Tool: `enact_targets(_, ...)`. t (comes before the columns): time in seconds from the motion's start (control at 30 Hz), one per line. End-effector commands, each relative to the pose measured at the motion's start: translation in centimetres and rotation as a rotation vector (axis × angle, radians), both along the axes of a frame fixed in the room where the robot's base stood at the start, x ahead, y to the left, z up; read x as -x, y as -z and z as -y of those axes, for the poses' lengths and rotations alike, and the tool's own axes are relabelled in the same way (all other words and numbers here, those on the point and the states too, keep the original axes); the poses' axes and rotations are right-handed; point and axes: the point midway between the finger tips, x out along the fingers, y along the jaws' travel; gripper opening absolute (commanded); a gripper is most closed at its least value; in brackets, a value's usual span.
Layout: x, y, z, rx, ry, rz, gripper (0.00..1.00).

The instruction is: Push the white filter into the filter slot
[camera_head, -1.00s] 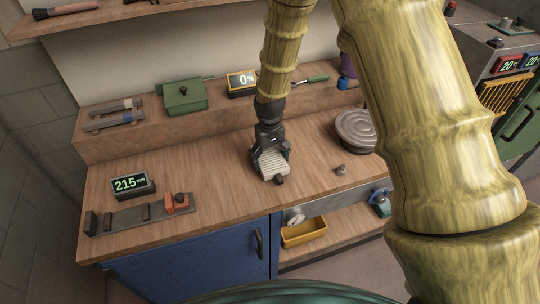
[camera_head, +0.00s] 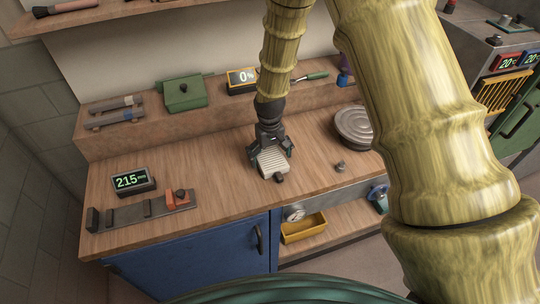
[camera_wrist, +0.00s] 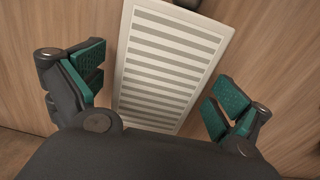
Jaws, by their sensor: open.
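The white filter (camera_head: 273,161) is a pale ribbed panel with a dark knob at its near end. It lies on the wooden counter below my gripper (camera_head: 271,153). In the wrist view the filter (camera_wrist: 172,62) runs lengthwise between the fingers of my gripper (camera_wrist: 155,92). The fingers, with green pads, stand open on either side of it, with gaps showing at both sides. The near end of the filter is partly hidden by the gripper body in the wrist view. I cannot make out the filter slot with certainty.
A round grey lidded pan (camera_head: 353,127) and a small grey knob (camera_head: 340,166) stand right of the filter. A green box (camera_head: 184,93) sits on the raised shelf.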

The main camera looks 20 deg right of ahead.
Motion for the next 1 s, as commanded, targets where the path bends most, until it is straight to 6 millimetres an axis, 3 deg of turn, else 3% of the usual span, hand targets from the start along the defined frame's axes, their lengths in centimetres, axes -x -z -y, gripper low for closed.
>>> enact_targets(0.3,0.0,0.2,0.0,0.0,0.0,0.0,1.0)
enact_targets(1.0,0.0,-7.9,0.6,0.0,0.0,0.003,1.0)
